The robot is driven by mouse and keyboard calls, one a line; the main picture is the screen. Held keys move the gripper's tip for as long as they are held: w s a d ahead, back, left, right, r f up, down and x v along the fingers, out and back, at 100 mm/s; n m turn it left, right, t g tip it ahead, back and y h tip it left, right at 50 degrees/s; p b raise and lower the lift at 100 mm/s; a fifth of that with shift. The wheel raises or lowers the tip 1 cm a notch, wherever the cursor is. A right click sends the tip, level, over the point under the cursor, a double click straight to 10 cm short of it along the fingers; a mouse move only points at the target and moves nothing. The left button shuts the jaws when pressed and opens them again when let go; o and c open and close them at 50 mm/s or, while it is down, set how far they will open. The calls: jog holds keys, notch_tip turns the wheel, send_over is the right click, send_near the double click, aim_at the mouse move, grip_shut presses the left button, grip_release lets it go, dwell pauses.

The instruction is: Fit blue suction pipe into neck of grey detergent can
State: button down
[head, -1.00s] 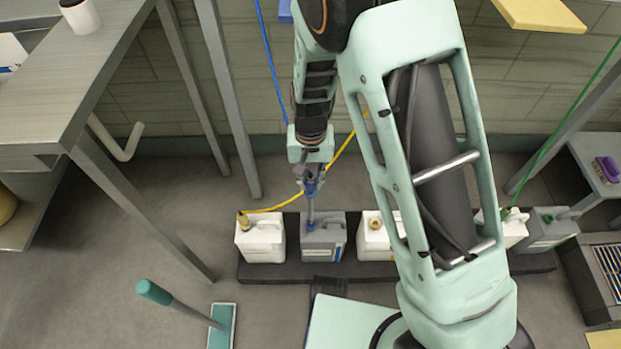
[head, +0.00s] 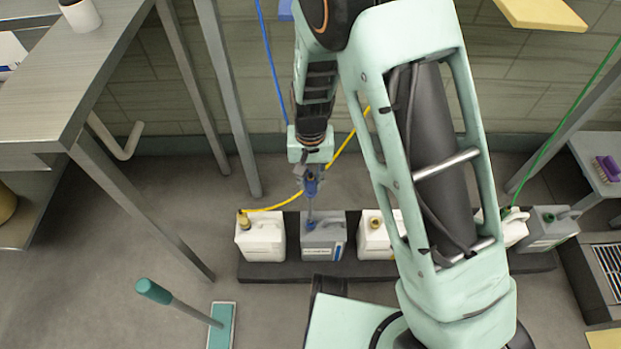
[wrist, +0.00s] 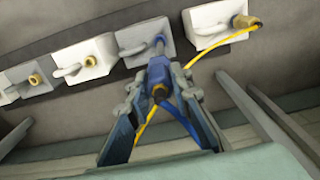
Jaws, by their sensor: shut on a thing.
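My gripper (head: 311,172) points down above the row of cans and is shut on the blue suction pipe (head: 311,187). In the wrist view my gripper (wrist: 160,92) holds the pipe's blue head (wrist: 158,74), with a blue hose trailing back between the fingers. The pipe's thin grey tube reaches down to the top of the grey detergent can (head: 323,236), near its neck. The can also shows in the wrist view (wrist: 138,42). I cannot tell whether the tube's tip is inside the neck or just over it.
White cans stand on both sides, the left one (head: 262,242) with a yellow hose (head: 283,205) passing close to my gripper. Another grey can (head: 548,229) is at the right. A steel table (head: 75,75) stands left.

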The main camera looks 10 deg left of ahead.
aim_at(310, 201)
jog(key=shift+f+b, duration=3.15)
jog(key=shift+f, duration=6.5)
jog(key=c, duration=1.7)
grip_release()
